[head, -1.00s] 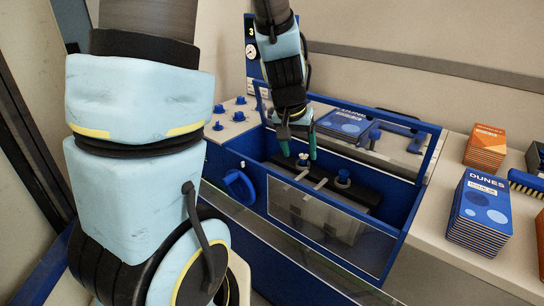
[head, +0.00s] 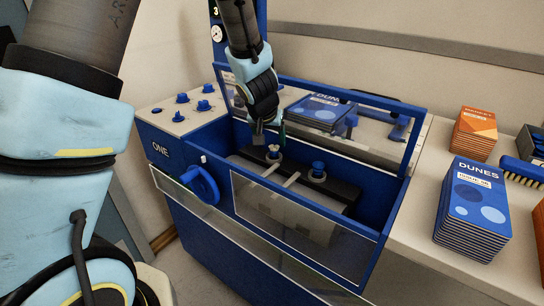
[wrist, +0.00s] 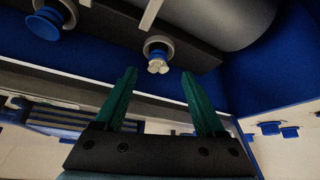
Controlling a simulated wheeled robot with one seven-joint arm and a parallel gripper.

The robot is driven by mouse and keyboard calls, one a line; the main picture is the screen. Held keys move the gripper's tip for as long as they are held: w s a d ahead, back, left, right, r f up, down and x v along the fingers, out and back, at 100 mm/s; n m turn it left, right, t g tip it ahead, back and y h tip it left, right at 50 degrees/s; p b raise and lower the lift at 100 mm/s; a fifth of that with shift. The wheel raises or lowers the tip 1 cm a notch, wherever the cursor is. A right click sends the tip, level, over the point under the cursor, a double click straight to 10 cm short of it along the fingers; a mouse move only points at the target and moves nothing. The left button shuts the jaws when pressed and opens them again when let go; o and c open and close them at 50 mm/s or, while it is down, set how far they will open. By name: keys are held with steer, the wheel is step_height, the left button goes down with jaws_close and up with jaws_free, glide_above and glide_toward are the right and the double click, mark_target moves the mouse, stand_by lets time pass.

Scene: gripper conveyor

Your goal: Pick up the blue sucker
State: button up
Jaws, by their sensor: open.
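The blue sucker (head: 318,170) sits on a black bar inside the blue-framed machine. It also shows at the top left of the wrist view (wrist: 43,25). A white sucker (head: 274,152) sits on the same bar to its left; in the wrist view it (wrist: 157,58) lies just beyond and between my fingertips. My gripper (head: 269,138) points down over the white sucker. Its green fingers (wrist: 160,76) are apart with nothing between them. The blue sucker is off to one side of the gripper, apart from it.
Blue walls with clear panels (head: 300,228) enclose the bar. Small blue knobs (head: 203,105) stand on the left ledge. A stack of blue Dunes books (head: 475,210), an orange stack (head: 474,133) and a brush (head: 522,172) are on the right. Another Dunes book stack (head: 318,110) lies behind.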

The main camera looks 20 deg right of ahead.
mark_target(274, 148)
steer(key=shift+b+x, duration=0.55)
steer(key=shift+x, duration=2.15)
steer(key=shift+s+d, duration=0.15)
steer(key=shift+s, duration=0.05)
steer(key=shift+c, duration=0.4)
jaws_close()
